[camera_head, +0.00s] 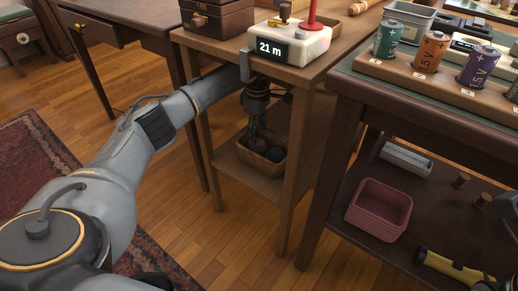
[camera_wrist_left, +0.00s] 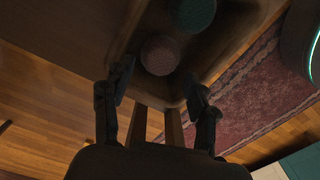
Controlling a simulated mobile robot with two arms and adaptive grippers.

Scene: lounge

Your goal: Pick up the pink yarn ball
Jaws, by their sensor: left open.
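The pink yarn ball (camera_wrist_left: 160,55) looks dull pink-brown in the shade. It lies in a small tan bin (camera_head: 247,158) on the lower shelf of the wooden side table, and in the head view the ball (camera_head: 259,146) shows just under the gripper. A teal yarn ball (camera_wrist_left: 193,12) lies beside it, also in the bin. My left gripper (camera_head: 256,132) points down above the bin. In the wrist view its two fingers (camera_wrist_left: 158,98) are spread apart with nothing between them, and the pink ball appears beyond the fingertips.
The table top (camera_head: 312,72) overhangs the shelf, close to my left arm, and carries a white device reading "21 m". Table legs stand around the bin. At right, a dark table (camera_head: 440,108) holds batteries above and a pink basket (camera_head: 380,209) below.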

